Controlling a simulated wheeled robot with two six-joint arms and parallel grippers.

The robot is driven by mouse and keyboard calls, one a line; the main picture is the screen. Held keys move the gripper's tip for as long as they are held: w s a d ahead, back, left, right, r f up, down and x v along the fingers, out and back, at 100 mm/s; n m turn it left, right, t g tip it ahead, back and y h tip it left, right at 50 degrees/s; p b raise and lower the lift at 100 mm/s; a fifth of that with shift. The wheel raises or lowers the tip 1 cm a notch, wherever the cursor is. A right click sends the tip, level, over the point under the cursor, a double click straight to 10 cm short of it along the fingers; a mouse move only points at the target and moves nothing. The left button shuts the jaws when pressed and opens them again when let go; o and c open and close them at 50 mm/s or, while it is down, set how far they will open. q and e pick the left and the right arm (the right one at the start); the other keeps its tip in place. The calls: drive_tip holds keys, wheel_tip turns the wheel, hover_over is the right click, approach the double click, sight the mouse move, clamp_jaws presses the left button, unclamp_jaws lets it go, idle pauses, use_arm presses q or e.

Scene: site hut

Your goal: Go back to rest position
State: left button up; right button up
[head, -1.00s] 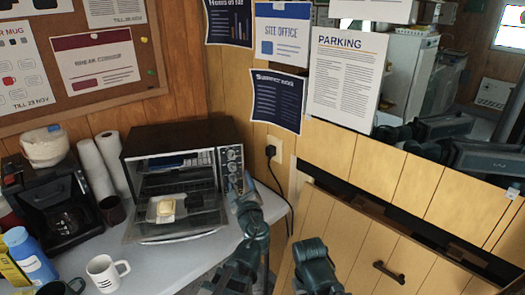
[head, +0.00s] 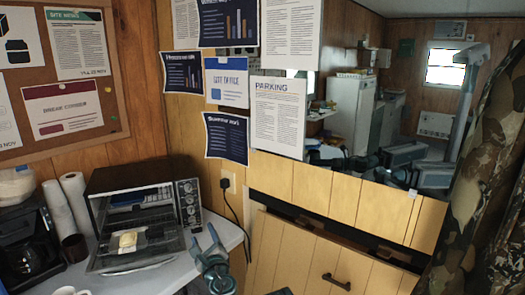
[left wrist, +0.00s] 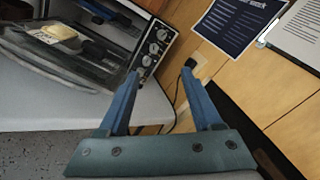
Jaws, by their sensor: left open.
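My left gripper (head: 204,238) is at the lower middle of the head view, by the right edge of the table. Its two blue fingers are apart with nothing between them, as the left wrist view (left wrist: 160,74) also shows. The toaster oven (head: 135,180) stands to its left with its door folded down. A pale yellow block on a tray (head: 128,240) rests on the open door. The gripper is apart from the oven, in front of its knob panel. My right gripper is not in view.
A grey table (head: 170,275) holds the oven, a coffee maker (head: 25,245), paper rolls (head: 75,195), a dark cup (head: 75,248) and a white mug (head: 70,291). A plug and cord (head: 226,185) hang on the wall. A wooden cabinet (head: 315,255) stands right; camouflage cloth (head: 470,190) hangs far right.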

use_arm(q)
drive_tip(key=s+d+f+n+g+h, duration=0.2)
drive_tip(key=s+f+n+g, duration=0.4)
drive_tip(key=s+f+n, duration=0.3)
drive_tip(key=s+d+f+n+g+h, duration=0.1)
drive_tip(key=s+d+f+n+g, duration=0.2)
drive_tip(key=s+f+n+g, duration=0.55)
drive_tip(key=s+d+f+n+g+h, duration=0.2)
drive_tip(key=s+d+f+n+h, duration=0.15)
drive_tip(key=s+d, duration=0.2)
wheel_tip(320, 180, up, 12)
drive_tip(key=p, duration=1.3)
drive_tip(key=shift+s+d+m, duration=0.15)
drive_tip(key=shift+d+m, duration=0.25)
